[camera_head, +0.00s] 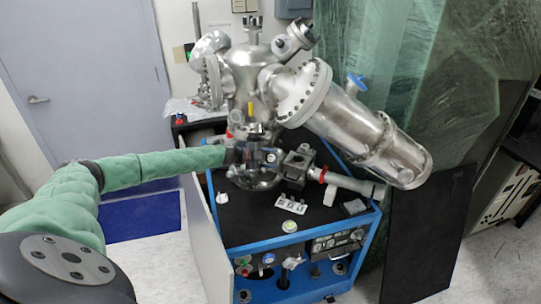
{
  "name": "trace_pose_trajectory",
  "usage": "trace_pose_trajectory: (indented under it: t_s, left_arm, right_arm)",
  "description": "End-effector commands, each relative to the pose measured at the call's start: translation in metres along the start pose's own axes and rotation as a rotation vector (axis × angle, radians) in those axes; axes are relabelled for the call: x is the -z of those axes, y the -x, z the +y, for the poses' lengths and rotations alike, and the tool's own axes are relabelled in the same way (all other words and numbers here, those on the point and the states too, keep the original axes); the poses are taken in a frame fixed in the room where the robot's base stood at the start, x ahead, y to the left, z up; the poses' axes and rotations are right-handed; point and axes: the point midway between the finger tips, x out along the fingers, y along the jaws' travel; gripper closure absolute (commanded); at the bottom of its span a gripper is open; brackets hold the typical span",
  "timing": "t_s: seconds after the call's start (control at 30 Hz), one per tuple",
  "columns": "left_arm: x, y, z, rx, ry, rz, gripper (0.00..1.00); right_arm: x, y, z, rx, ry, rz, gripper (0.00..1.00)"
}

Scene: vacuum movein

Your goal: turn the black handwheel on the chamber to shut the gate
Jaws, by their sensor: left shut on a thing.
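The steel vacuum chamber (252,82) stands on a blue-framed cart with a black top. My left arm, in a green sleeve, reaches in from the left. My left gripper (236,156) is at the left side of the chamber's lower part, shut on the black handwheel. The handwheel is small and mostly hidden behind the gripper, so its turn angle cannot be seen. The gate itself is not visible. My right gripper is not in view.
A large steel cylinder (345,118) with a blue valve handle (356,82) slants to the right. The cart (364,234) carries a front control panel (337,243). Green plastic sheeting (400,45) hangs behind. A grey door (75,75) and open floor lie to the left.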

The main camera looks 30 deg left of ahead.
Motion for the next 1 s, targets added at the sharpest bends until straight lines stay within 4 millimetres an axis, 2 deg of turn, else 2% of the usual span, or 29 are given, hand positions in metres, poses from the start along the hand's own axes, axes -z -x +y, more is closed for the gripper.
trace_pose_trajectory:
  t_s: [0.03,0.3,0.6,1.0]
  left_arm:
    - [0.003,0.001,-0.006,-0.017,-0.021,0.0,0.74]
    - [0.002,0.0,-0.005,-0.131,-0.133,0.0,0.74]
    - [0.001,0.0,-0.003,-0.217,-0.216,0.0,0.74]
    - [0.001,-0.001,-0.001,-0.239,-0.237,0.001,0.74]
  right_arm:
    - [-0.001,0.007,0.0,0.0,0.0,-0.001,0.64]
    - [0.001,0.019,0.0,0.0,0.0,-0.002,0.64]
    - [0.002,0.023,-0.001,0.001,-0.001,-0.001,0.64]
    - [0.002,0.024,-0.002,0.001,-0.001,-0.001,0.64]
